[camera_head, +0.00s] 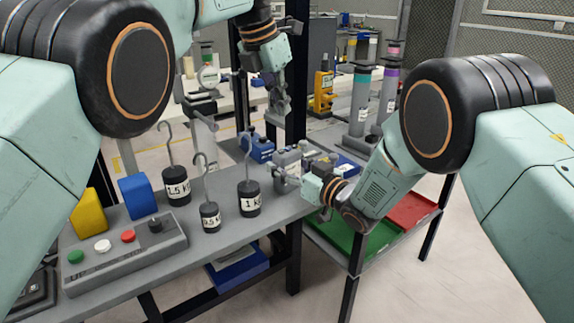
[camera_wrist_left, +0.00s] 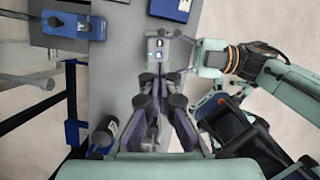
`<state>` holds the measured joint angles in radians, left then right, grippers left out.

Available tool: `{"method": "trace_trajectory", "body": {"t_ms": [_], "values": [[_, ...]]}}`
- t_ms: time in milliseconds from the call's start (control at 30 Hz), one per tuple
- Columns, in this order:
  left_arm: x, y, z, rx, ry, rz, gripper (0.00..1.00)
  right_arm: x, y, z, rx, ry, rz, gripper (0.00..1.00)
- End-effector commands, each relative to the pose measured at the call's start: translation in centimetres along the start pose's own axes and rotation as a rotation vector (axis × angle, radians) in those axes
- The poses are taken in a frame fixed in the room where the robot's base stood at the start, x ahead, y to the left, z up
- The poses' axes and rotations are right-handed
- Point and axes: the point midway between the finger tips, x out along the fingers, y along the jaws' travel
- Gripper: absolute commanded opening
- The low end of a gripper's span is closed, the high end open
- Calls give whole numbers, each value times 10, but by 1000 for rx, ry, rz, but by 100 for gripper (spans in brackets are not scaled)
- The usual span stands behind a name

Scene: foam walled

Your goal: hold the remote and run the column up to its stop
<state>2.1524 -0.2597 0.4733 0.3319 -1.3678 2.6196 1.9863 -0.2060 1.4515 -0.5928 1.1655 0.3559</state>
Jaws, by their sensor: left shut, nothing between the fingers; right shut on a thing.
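A small grey remote (camera_wrist_left: 158,47) with two pale buttons shows in the left wrist view, straight beyond the left fingertips. In the head view it seems to be part of the grey cluster (camera_head: 288,160) at the table's right end, where its outline is hard to tell apart. My right gripper (camera_head: 284,181) comes in from the right and is shut on the remote; in the left wrist view its fingers (camera_wrist_left: 190,56) reach the remote's right side. My left gripper (camera_head: 278,116) is shut and empty, pointing down above the remote. I cannot make out the column for certain.
Hooked weights (camera_head: 249,198), a button box (camera_head: 125,246) and yellow (camera_head: 89,212) and blue (camera_head: 137,197) blocks stand on the grey table to the left. A blue-based device (camera_head: 260,149) sits behind the remote. Green (camera_head: 340,243) and red (camera_head: 409,210) trays lie lower right.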

Motion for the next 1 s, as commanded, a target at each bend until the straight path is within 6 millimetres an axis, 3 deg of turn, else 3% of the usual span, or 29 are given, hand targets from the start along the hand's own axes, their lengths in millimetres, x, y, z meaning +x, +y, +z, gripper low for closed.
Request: {"method": "trace_trajectory", "body": {"t_ms": [267, 500, 1000], "values": [[-3, 0, 1, 1, -4, 3, 0, 0, 0, 0, 0, 0, 0, 19], [-36, -10, 6, 16, -42, 3, 0, 0, 0, 0, 0, 0, 0, 19], [-32, -24, 20, 669, -211, 12, 0, 0, 0, 0, 0, 0, 0, 19]]}}
